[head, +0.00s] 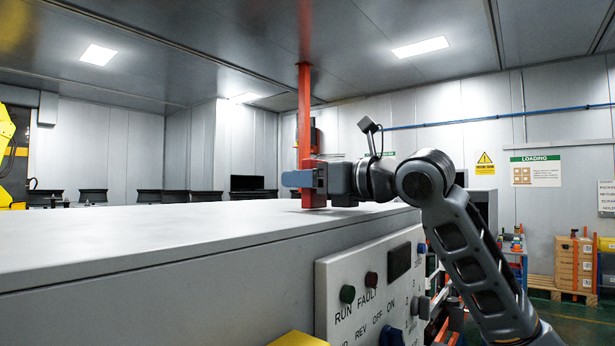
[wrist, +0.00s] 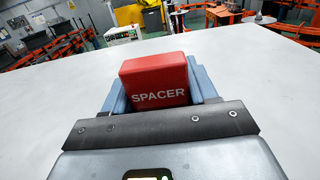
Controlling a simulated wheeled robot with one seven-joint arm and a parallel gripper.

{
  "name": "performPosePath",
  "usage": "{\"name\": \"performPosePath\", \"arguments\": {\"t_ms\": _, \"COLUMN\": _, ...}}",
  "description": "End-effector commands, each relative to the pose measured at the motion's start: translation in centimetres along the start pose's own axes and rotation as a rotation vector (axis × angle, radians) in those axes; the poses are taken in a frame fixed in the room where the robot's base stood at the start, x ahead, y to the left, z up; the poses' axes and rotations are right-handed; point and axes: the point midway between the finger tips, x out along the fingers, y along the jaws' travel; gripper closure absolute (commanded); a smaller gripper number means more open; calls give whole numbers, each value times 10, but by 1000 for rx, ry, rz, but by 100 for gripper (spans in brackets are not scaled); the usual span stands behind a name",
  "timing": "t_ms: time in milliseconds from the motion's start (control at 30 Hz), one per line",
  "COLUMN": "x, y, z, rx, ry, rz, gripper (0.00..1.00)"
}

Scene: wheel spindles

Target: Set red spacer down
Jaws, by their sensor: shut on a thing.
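The red spacer (wrist: 154,82) is a block with the word SPACER in white on the face toward the wrist camera. My gripper (wrist: 158,90) is shut on it, with a blue finger on each side. In the head view the spacer (head: 314,199) shows upright below and above the blue fingers of my gripper (head: 297,179). Its lower end is at or very close to the pale cabinet top (head: 190,225); I cannot tell whether it touches. The fingers hide its middle in the head view.
The cabinet top around the spacer is bare. A control panel (head: 372,285) with knobs is on the cabinet's side, under my arm. A tall red post (head: 304,100) rises behind the spacer in the head view. Shelves and boxes (head: 574,265) stand far right.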

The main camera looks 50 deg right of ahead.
Motion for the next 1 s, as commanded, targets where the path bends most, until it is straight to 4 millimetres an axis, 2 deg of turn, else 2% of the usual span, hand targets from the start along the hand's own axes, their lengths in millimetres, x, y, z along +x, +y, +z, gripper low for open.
{"name": "performPosePath", "arguments": {"t_ms": 433, "x": 0, "y": 0, "z": -5, "rx": -1, "ry": -1, "rz": 0, "gripper": 75}}
{"name": "performPosePath", "arguments": {"t_ms": 467, "x": 0, "y": 0, "z": -3, "rx": -1, "ry": 0, "rz": 0, "gripper": 40}}
{"name": "performPosePath", "arguments": {"t_ms": 500, "x": 0, "y": 0, "z": -3, "rx": 0, "ry": 0, "rz": 0, "gripper": 36}}
{"name": "performPosePath", "arguments": {"t_ms": 700, "x": 0, "y": 0, "z": -3, "rx": 0, "ry": 0, "rz": 0, "gripper": 17}}
{"name": "performPosePath", "arguments": {"t_ms": 1000, "x": 0, "y": 0, "z": -1, "rx": 0, "ry": 0, "rz": 0, "gripper": 17}}
